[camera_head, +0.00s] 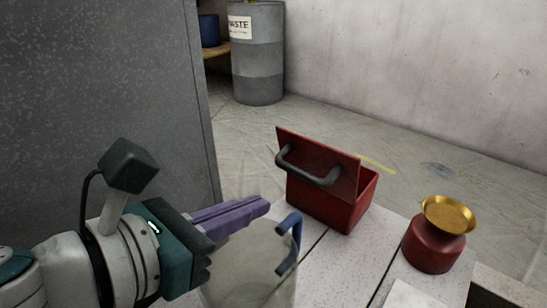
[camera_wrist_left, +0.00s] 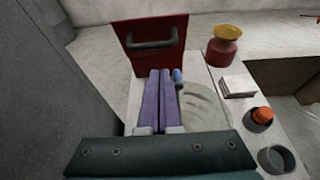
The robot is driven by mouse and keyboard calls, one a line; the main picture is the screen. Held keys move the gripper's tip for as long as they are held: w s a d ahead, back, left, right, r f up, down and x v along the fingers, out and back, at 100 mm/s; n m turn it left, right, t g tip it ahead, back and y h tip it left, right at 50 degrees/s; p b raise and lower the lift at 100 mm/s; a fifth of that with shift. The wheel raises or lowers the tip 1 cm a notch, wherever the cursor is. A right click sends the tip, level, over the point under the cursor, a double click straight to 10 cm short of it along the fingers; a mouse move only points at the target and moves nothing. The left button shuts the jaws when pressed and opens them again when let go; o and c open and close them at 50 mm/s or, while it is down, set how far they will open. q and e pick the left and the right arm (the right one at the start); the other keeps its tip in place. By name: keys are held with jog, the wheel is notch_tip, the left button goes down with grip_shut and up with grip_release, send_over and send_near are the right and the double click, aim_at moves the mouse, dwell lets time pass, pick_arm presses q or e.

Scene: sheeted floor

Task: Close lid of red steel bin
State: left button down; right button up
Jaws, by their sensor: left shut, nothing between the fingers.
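The red steel bin (camera_head: 338,212) stands on the light table, open at its top right. Its red lid (camera_head: 335,160) is raised and tilted, with a black bar handle (camera_head: 308,168) on the face toward me. My left gripper (camera_head: 264,204), with purple fingers, is shut and empty to the left of the bin, apart from it in the head view. In the left wrist view the fingers (camera_wrist_left: 159,73) point at the lid (camera_wrist_left: 152,62), below its handle (camera_wrist_left: 152,44). The gap between fingertips and lid is hard to judge there. The bin's inside is mostly hidden. My right gripper is not in view.
A translucent jug (camera_head: 240,262) with a blue handle stands just below my left fingers. A red pot with a gold top (camera_head: 434,246) stands right of the bin. A grey cabinet (camera_head: 100,70) rises at left. A waste drum (camera_head: 257,65) stands far back.

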aim_at(308, 175)
pick_arm(q)
jog(key=b+x, duration=0.4)
jog(key=x, duration=0.4)
jog(key=shift+w+d+b, duration=0.2)
jog(key=shift+w+b, duration=0.05)
jog(key=shift+b, duration=0.15)
